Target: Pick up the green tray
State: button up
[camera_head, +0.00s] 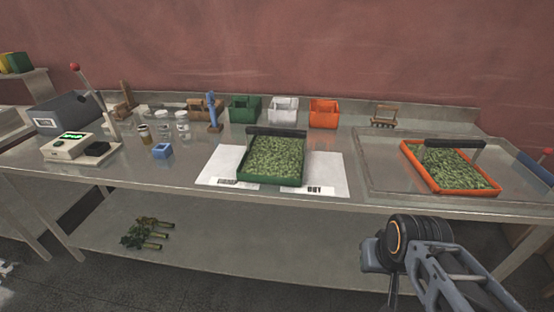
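The green tray (241,176) sits on white paper sheets on the metal table, near the middle of the picture. It is filled with green leafy material, and a dark bar runs along its back edge. My arm (425,240) shows at the lower right, in front of the table's front edge and apart from the tray. The fingers of my gripper cannot be made out.
An orange tray (407,150) of similar material lies in a sunken area at the right. Green (245,108), white (283,109) and orange (323,112) bins stand behind the green tray. Jars, a blue cup (162,151) and a scale (68,147) are at the left. A lower shelf (230,235) holds plant bundles.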

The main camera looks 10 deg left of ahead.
aim_at(274, 156)
jog(key=z, duration=0.2)
jog(key=k, duration=0.4)
jog(key=u, duration=1.25)
jog(key=i, duration=1.75)
jog(key=z, duration=0.65)
